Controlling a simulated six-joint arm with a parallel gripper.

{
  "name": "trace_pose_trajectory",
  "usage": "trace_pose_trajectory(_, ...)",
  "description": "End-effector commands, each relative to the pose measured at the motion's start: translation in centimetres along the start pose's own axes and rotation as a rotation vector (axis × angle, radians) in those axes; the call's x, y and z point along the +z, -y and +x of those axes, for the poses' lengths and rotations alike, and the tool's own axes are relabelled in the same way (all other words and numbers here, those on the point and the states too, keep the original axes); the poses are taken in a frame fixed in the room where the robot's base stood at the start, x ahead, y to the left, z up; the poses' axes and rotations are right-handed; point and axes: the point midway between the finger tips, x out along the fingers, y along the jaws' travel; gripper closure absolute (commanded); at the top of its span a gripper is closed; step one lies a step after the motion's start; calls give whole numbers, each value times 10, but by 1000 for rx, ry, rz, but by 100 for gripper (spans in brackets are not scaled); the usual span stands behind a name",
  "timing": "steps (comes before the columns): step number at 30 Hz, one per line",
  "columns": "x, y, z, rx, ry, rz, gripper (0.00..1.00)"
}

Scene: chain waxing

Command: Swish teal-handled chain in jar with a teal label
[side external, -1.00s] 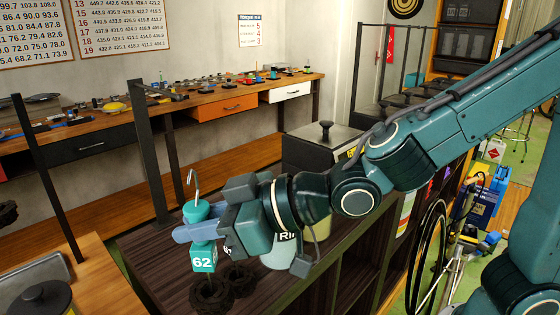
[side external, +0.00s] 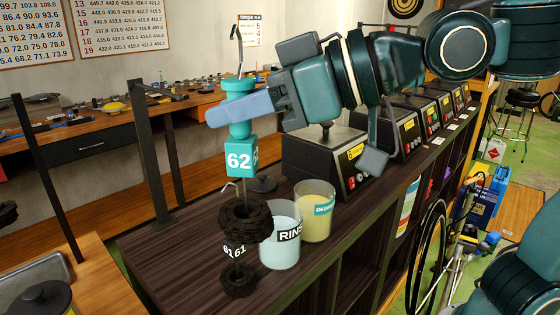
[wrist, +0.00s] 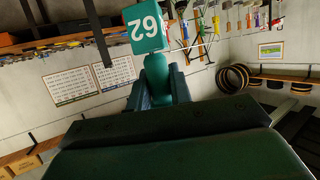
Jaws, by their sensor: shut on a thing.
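The teal handle (side external: 240,125), with a hook on top and a teal cube marked 62 (side external: 240,158), is upright in my gripper (side external: 243,107). My gripper is shut on its narrow part. A dark coiled chain (side external: 246,208) hangs below the cube on a thin rod, above the counter. In the wrist view the cube (wrist: 145,27) and the handle (wrist: 158,80) show between the fingers; the chain is hidden there. The jar with a teal label (side external: 318,224), holding yellow liquid, stands right of the hanging chain, apart from it.
A jar with a black RINSE label (side external: 281,248) and pale blue liquid stands in front of the teal-labelled jar. A black heater box (side external: 310,160) stands behind the jars.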

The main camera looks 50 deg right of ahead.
Motion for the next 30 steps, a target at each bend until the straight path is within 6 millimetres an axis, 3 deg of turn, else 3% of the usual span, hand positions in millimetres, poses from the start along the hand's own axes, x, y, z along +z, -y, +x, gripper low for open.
trace_pose_trajectory(4, -20, -18, -19, 68, -5, 27, 100)
trace_pose_trajectory(11, -20, -73, -17, 265, 1, 94, 100)
trace_pose_trajectory(21, 18, -178, -4, 612, 3, 218, 100)
trace_pose_trajectory(30, 57, -259, -19, 880, -1, 317, 100)
